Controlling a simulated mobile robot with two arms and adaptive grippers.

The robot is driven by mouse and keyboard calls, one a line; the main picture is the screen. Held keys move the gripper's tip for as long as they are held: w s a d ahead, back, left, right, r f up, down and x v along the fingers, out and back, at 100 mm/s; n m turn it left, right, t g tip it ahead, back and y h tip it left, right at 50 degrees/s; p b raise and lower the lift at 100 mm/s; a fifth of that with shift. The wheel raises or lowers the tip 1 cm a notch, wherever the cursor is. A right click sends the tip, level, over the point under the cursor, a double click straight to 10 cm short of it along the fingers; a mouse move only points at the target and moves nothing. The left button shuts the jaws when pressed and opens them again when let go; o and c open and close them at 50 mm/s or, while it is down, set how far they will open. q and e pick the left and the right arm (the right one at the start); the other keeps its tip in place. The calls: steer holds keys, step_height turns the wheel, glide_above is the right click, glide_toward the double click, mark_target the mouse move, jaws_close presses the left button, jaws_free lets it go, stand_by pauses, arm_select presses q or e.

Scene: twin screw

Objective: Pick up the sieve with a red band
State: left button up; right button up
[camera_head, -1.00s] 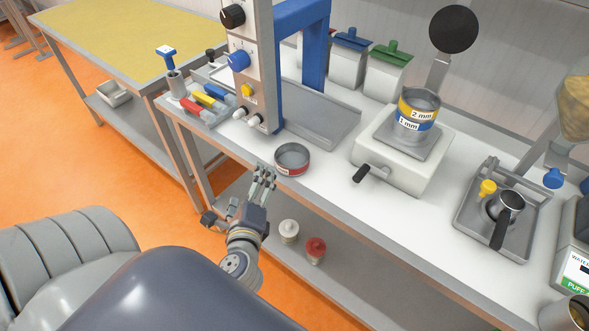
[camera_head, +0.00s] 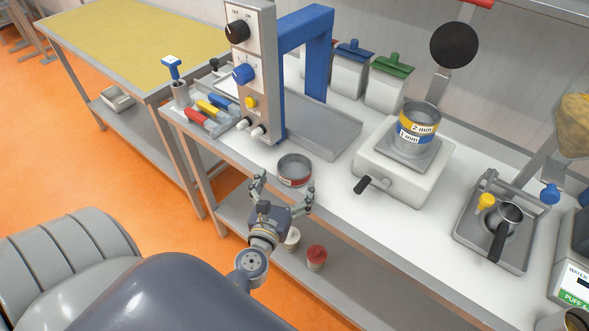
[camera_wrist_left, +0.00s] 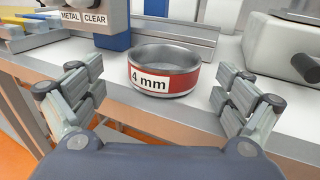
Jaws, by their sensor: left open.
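The sieve with a red band (camera_head: 294,171) is a round metal ring near the front edge of the white bench. In the left wrist view the sieve (camera_wrist_left: 163,74) shows a white "4 mm" label on its band and stands upright. My left gripper (camera_head: 282,186) is open and empty just in front of the sieve. In the left wrist view its fingers (camera_wrist_left: 152,96) are spread wide, one to each side of the sieve, with the sieve apart from and beyond the fingertips. My right gripper is not in view.
A machine with a blue arch (camera_head: 303,50) stands behind and left of the sieve. A white shaker (camera_head: 405,165) with stacked sieves (camera_head: 419,122) and a black handle stands to the right. A grey tray (camera_head: 318,130) lies behind. The bench (camera_head: 345,198) is clear between sieve and shaker.

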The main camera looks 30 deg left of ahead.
mark_target(299, 157)
arm_select(q)
steer(key=x, duration=0.1)
steer(key=p+x, duration=0.1)
steer(key=x, duration=0.1)
steer(key=p+x, duration=0.1)
steer(key=x, duration=0.1)
steer(key=shift+w+d+r, duration=0.15)
steer(key=shift+d+r, duration=0.05)
steer(key=shift+r, duration=0.15)
steer(key=shift+w+a, duration=0.1)
steer(key=shift+w, duration=0.2)
steer(key=c, duration=1.2)
